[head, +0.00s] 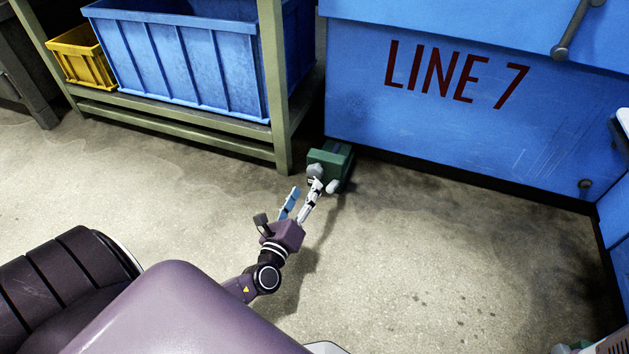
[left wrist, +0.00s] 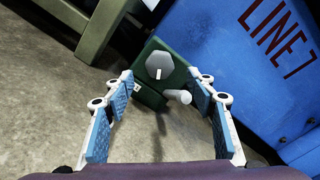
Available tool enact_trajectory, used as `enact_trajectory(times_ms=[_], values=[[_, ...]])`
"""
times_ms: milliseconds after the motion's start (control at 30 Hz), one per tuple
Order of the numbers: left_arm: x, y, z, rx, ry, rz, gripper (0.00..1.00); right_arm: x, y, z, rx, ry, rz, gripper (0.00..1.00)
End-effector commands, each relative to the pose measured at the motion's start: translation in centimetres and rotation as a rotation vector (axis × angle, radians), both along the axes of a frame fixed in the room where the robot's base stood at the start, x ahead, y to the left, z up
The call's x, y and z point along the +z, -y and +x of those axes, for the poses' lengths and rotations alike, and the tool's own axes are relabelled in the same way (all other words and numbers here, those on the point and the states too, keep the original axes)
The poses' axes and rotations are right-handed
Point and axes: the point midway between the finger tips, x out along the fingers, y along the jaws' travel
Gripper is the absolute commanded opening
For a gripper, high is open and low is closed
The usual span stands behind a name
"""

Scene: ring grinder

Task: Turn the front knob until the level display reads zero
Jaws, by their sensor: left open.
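A small green box (head: 343,163) stands on the floor between the shelf leg and the blue machine. In the left wrist view the green box (left wrist: 176,77) carries a round grey knob (left wrist: 159,66) with a white mark and, lower right, a grey lever-like knob (left wrist: 178,96). A small pale patch shows at its left edge by my finger; no level reading is legible. My left gripper (head: 303,190) is open, with blue-padded fingers pointing at the box. In the left wrist view the gripper (left wrist: 161,80) frames the box; nothing is held. My right gripper is not in view.
A blue machine (head: 450,115) marked LINE 7 stands behind and right of the box. A green shelf frame (head: 190,128) with a blue bin (head: 185,65) and a yellow bin (head: 80,57) stands to the left. The concrete floor in front is clear.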

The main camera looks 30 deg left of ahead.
Motion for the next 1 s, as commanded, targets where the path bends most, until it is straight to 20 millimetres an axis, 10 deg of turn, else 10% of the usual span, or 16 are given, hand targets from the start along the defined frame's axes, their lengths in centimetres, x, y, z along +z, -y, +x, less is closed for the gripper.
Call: enact_trajectory(times_ms=[333, 733, 1000], values=[[-0.2, -1.3, 5.2, 0.002, 0.002, -0.003, 0.51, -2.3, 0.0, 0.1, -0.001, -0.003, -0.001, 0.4], [-0.1, -1.5, 6.2, 0.0, -0.002, -0.003, 0.51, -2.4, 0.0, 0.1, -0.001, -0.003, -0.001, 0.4], [-0.1, -1.5, 6.2, 0.0, -0.002, -0.004, 0.23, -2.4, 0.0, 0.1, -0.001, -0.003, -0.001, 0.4]])
